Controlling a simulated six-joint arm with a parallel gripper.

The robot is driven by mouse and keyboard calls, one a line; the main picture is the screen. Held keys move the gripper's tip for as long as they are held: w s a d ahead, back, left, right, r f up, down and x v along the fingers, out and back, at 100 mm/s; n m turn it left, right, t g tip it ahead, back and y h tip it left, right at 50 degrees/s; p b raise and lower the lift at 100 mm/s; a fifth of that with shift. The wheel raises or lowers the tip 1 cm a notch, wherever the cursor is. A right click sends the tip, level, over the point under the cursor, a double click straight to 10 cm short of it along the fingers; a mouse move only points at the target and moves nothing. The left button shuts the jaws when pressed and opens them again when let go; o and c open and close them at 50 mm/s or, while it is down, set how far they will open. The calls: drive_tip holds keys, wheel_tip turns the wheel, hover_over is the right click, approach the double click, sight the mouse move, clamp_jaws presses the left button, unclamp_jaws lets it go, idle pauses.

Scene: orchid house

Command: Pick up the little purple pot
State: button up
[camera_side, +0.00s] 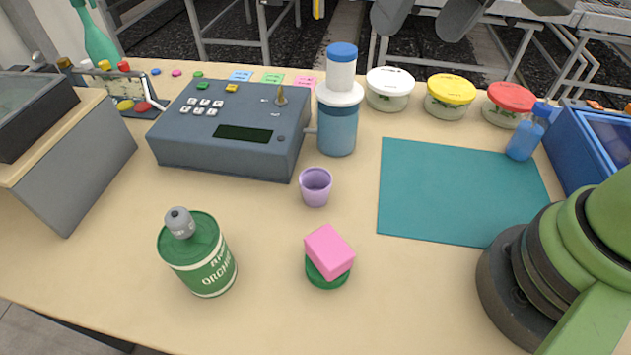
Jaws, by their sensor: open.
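The little purple pot (316,188) stands upright on the bench near the middle, open end up and apparently empty. It is just in front of the blue and white canister and right of the grey control box's front corner. Nothing touches it. My gripper (421,22) shows only partly at the top edge: two dark grey fingers spread apart with nothing between them. It is well above and to the right of the pot; the rest of it is cut off.
Around the pot are the grey control box (187,155), blue and white canister (337,132), green bottle (207,265) and pink block (329,250) on a green round thing. Lidded tubs (451,95) line the back.

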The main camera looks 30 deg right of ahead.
drive_tip(key=w+a+f+n+g+h, duration=0.1)
drive_tip(key=w+a+f+g, duration=0.35)
drive_tip(key=f, duration=0.75)
drive_tip(key=n+t, duration=0.1)
hover_over(315, 188)
drive_tip(key=s+a, duration=0.1)
drive_tip(key=s, duration=0.1)
drive_tip(key=shift+h, duration=0.4)
wheel_tip(315, 188, down, 9)
drive_tip(key=shift+f, duration=0.2)
drive_tip(key=f, duration=0.6)
drive_tip(key=shift+w, duration=0.25)
drive_tip(key=shift+r, duration=0.1)
drive_tip(key=c, duration=1)
